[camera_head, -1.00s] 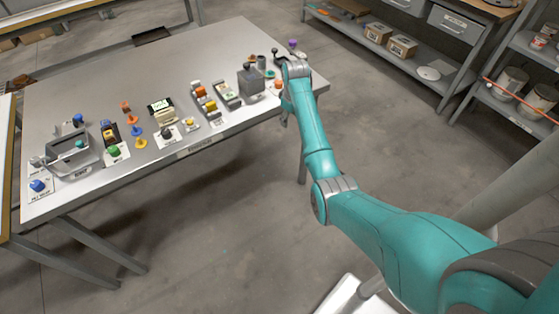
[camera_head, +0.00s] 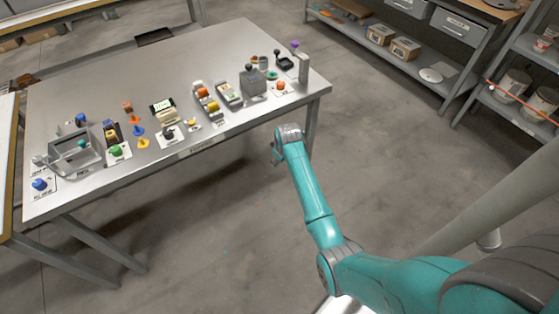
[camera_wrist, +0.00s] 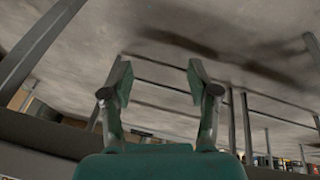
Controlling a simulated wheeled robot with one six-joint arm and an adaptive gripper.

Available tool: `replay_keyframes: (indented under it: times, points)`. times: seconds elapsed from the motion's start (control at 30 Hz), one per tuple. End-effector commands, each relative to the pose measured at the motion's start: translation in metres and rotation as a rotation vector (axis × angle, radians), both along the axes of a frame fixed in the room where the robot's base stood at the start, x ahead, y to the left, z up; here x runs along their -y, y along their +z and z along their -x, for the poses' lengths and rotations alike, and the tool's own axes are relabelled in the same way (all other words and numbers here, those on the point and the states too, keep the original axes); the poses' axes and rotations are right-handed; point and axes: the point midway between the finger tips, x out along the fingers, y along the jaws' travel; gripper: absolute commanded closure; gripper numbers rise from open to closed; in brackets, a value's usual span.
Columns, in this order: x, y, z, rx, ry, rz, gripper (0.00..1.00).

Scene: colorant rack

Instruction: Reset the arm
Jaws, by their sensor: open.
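My teal arm reaches forward from the lower right in the head view. My gripper (camera_head: 276,152) is at its far end, off the front edge of the steel table (camera_head: 180,62) near the table's right end. It is over the floor, apart from the table. In the wrist view my gripper (camera_wrist: 160,82) shows two fingers spread wide, with nothing between them. Beyond the fingers are grey floor and metal legs.
Along the table's front stand a grey tray (camera_head: 72,160), a green button (camera_head: 115,151), small colored pegs (camera_head: 137,130) and a grey box (camera_head: 253,84). Shelving (camera_head: 400,58) stands at the back right. The floor (camera_head: 400,140) right of the table is clear.

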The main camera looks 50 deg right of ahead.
Motion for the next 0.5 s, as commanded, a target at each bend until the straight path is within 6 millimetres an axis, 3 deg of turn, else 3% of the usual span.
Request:
replay_keyframes:
  times: [0.5]
  points:
    - [-0.0073, -0.0061, 0.0043, 0.015, -0.001, 0.004, 0.40]
